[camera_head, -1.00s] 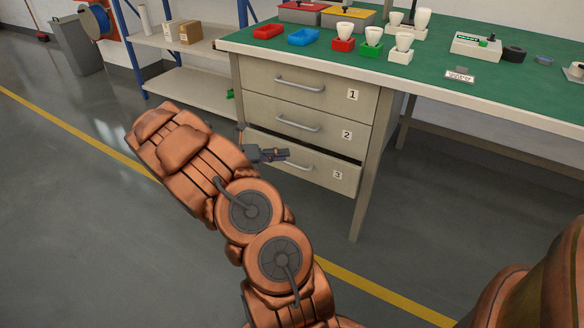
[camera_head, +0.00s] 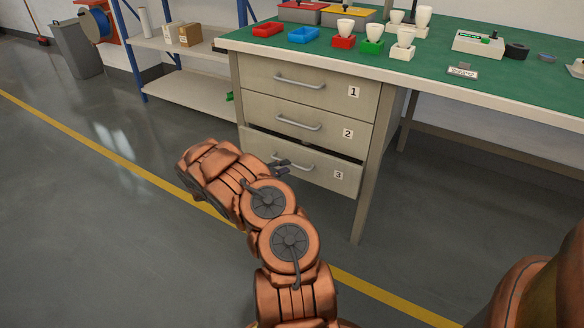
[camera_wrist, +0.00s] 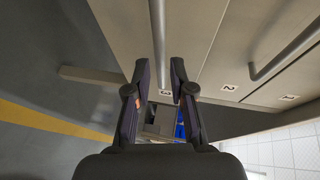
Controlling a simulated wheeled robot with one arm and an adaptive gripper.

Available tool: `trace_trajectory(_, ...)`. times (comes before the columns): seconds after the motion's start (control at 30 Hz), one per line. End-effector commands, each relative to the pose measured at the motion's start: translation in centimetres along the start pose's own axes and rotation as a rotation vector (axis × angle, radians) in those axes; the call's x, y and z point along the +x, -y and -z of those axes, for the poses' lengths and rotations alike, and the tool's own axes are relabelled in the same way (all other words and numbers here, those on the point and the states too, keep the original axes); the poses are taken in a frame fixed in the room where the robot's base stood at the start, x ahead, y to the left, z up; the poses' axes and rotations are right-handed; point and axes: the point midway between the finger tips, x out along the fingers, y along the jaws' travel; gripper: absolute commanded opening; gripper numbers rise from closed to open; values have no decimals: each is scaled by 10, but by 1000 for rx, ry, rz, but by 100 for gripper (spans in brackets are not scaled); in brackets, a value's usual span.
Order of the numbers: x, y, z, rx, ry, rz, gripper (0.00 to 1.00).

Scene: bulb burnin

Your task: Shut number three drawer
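Drawer three (camera_head: 318,177), the lowest of the cabinet's drawers, stands slightly open, with a dark gap along its top edge. Its number label (camera_head: 338,175) is at the right of its front. My gripper (camera_head: 286,166) is at the left part of this front, by its handle, which is partly hidden in the head view. In the wrist view, my gripper (camera_wrist: 159,64) is open, its fingers apart on either side of the drawer-three handle (camera_wrist: 158,35) in the picture. I cannot tell whether they touch it.
Drawer one (camera_head: 320,90) and drawer two (camera_head: 315,124) above look shut. The green-topped bench (camera_head: 450,85) carries trays, bulbs in holders and a device. A shelf rack (camera_head: 190,88) stands at left. Floor in front of the cabinet is open.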

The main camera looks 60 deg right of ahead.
Motion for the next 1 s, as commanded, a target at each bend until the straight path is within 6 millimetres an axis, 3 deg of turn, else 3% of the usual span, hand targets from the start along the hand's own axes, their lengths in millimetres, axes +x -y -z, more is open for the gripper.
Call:
trace_trajectory(0.1, 18, -2, 1, 3, -3, 1, 22)
trace_trajectory(0.3, 36, -1, 1, 3, -3, 1, 22)
trace_trajectory(0.67, 40, 1, 1, 2, -1, 2, 22)
trace_trajectory(0.9, 40, 1, 1, 2, -1, 2, 0)
trace_trajectory(1.0, 40, 1, 1, 2, -1, 2, 0)
